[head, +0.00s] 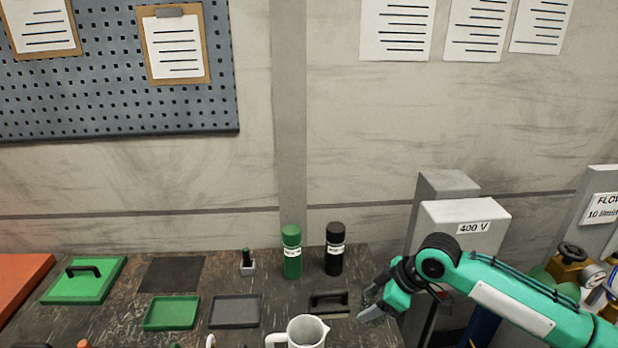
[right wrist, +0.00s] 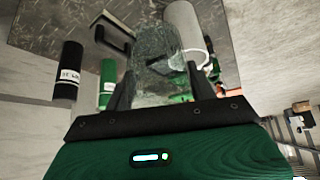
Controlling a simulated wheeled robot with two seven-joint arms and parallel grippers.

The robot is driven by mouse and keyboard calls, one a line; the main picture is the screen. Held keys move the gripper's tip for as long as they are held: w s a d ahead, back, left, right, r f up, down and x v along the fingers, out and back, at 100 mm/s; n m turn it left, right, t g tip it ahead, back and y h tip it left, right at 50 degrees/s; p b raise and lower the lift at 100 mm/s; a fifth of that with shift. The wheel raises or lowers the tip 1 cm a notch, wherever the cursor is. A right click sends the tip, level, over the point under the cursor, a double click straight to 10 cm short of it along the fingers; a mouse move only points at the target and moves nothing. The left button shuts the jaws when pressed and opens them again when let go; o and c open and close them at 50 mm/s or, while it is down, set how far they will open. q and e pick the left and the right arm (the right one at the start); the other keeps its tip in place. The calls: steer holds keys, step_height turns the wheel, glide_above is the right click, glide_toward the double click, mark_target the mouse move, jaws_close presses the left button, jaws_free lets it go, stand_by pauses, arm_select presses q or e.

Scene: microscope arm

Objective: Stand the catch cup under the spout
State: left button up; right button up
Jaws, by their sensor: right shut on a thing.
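My right gripper (head: 374,306) is over the right end of the workbench, right of the white jug. In the right wrist view its two dark fingers (right wrist: 150,92) are shut on a clear, glassy cup (right wrist: 155,60), which I take to be the catch cup. In the head view only a small greyish part of it shows at the fingertips. I cannot make out a spout for certain; pipework with a brass valve (head: 572,252) and a gauge stands at the far right, partly hidden by my right arm. My left gripper is not in view.
The white jug (head: 307,331) stands at the bench front. A black handled block (head: 329,302), a green bottle (head: 291,255) and a black bottle (head: 335,252) are near. Green (head: 171,313) and grey (head: 234,311) trays lie left. A 400 V box (head: 465,222) stands behind my right arm.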

steer(key=shift+s+d+f+m+t+h, duration=0.1)
steer(key=shift+s+f+m+t+h, duration=0.15)
steer(key=shift+m, duration=0.3)
steer(key=shift+s+f+m+t+h, duration=0.1)
steer(key=shift+m+t, duration=0.25)
steer(key=shift+m, duration=0.2)
steer(key=m, duration=0.1)
steer(key=d+m+t+h, duration=0.1)
steer(key=m, duration=0.1)
steer(key=shift+s+r, duration=0.15)
steer(key=m, duration=0.1)
steer(key=d+m+t+h, duration=0.1)
steer(key=m, duration=0.1)
steer(key=d+r+m+h, duration=0.1)
steer(key=shift+s+m, duration=0.1)
steer(key=shift+m, duration=0.2)
steer(key=m, duration=0.1)
steer(key=d+m+h, duration=0.2)
steer(key=shift+s+r+t, duration=0.25)
steer(key=shift+r+t, duration=0.1)
steer(key=shift+t, duration=0.05)
